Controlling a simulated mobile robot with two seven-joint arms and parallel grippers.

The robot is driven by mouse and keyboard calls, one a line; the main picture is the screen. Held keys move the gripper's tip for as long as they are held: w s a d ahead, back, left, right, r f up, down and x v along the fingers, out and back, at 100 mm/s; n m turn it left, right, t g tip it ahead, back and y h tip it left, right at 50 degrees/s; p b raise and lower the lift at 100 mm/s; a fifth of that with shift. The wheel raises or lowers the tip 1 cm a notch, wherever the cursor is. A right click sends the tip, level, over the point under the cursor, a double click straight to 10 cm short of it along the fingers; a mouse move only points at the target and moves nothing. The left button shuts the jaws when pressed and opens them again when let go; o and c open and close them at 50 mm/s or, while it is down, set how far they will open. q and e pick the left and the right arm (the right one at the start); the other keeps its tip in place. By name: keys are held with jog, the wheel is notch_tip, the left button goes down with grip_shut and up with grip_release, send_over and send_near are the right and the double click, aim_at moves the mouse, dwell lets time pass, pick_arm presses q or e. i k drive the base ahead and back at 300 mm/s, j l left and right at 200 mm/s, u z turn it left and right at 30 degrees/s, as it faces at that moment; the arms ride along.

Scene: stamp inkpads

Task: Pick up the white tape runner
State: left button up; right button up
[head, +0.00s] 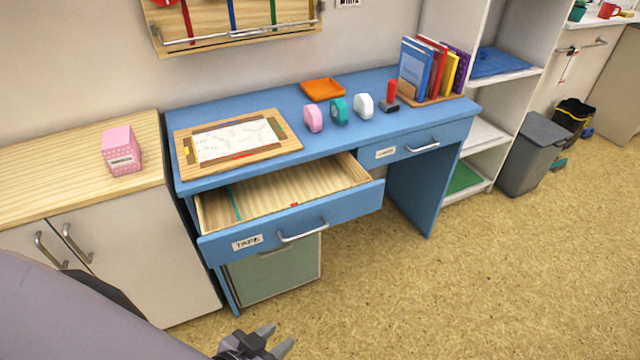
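The white tape runner (363,105) stands on the blue desk (285,107), right of a teal tape runner (339,110) and a pink tape runner (313,118). A red-handled stamp (391,96) stands just to its right. My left gripper (268,340) is at the bottom of the head view, low and in front of the desk, well apart from the white tape runner. Its two fingers are spread with nothing visible between them. My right gripper is out of view.
The desk's left drawer (290,237), labelled TAPE, is pulled out below the desktop. A wooden board with paper (238,142), an orange tray (322,89) and upright books (415,68) are on the desk. A pink box (121,150) sits on the left cabinet. The floor in front is clear.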

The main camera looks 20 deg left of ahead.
aim_at(363, 105)
jog(key=i+u, duration=0.1)
jog(key=u, duration=1.8)
jog(key=l+u, duration=0.7)
jog(key=k+l+u, duration=0.15)
jog(key=l, duration=0.2)
jog(key=l+u, duration=0.15)
jog(key=l, duration=0.25)
jog(key=k+l+u, duration=0.15)
jog(key=l, duration=0.2)
jog(key=k+l+u, duration=0.15)
jog(key=k+l, duration=0.05)
jog(key=l, duration=0.1)
